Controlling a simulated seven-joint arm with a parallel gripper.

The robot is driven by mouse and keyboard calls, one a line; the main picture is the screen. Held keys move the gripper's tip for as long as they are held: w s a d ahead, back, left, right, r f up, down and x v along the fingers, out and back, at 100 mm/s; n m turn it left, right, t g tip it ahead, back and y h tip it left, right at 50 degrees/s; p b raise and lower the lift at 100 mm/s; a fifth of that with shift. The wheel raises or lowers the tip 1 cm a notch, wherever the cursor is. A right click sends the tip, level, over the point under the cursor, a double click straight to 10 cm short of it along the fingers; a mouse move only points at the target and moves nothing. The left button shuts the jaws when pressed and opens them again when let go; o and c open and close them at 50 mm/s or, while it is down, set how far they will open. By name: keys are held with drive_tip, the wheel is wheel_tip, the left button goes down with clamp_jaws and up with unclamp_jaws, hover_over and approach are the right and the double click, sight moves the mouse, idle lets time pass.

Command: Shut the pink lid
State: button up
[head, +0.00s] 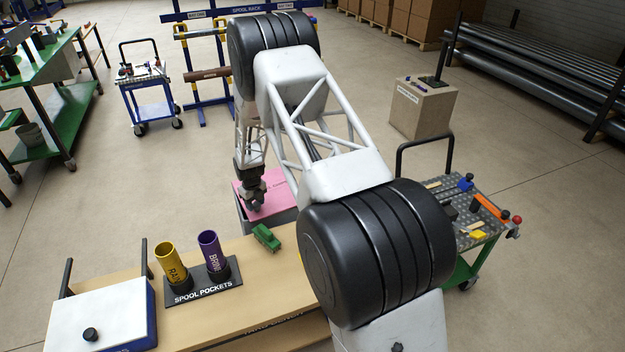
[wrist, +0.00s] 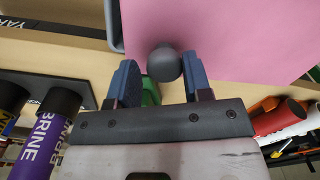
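My gripper (head: 256,201) is over the lid. In the wrist view its blue fingers (wrist: 159,68) are apart, one on each side of the knob. A gap shows on the left side; the right finger looks close to the knob, and contact cannot be told.
A green block (head: 266,237) lies on the table (head: 230,310) near the box. Yellow (head: 170,262) and purple (head: 213,254) tubes stand in the spool pockets, left. A white-lidded blue box (head: 110,310) is at front left. A tool cart (head: 480,215) stands right.

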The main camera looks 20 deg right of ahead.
drive_tip(key=shift+w+a, duration=0.1)
drive_tip(key=shift+a, duration=0.05)
drive_tip(key=shift+w+a, duration=0.65)
drive_tip(key=shift+a, duration=0.1)
drive_tip(key=o, duration=0.4)
drive_tip(key=shift+r, duration=0.1)
wheel_tip(320, 180, up, 7)
drive_tip(key=shift+f, duration=0.1)
idle(0.9)
idle(0.5)
